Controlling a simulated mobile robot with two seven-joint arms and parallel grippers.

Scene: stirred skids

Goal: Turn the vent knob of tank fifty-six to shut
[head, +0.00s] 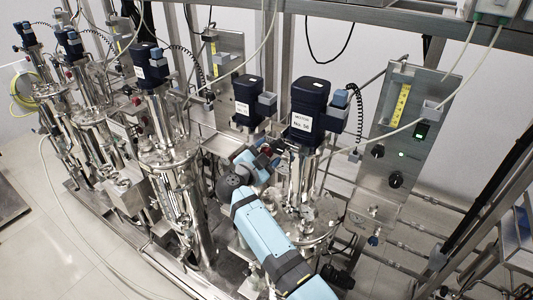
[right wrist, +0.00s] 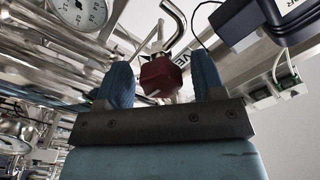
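The motor (head: 303,110) labelled No. 56 tops a steel tank (head: 302,190) right of centre in the head view. My light blue right arm reaches up from the bottom, and its gripper (head: 258,161) is at the left side of this tank. In the right wrist view the two blue fingers of my right gripper (right wrist: 163,84) are apart. A dark red knob (right wrist: 160,76) shows between them with a gap on each side, so the gripper is open. A tag with letters beginning VE, partly cut off, is right of the knob. My left gripper is out of view.
Another motor (head: 247,98) stands just left and behind. More tanks (head: 168,160) line the left. A steel panel (head: 397,150) with black knobs and a green light is at the right. A round gauge (right wrist: 82,12) and crowded pipes surround the right gripper.

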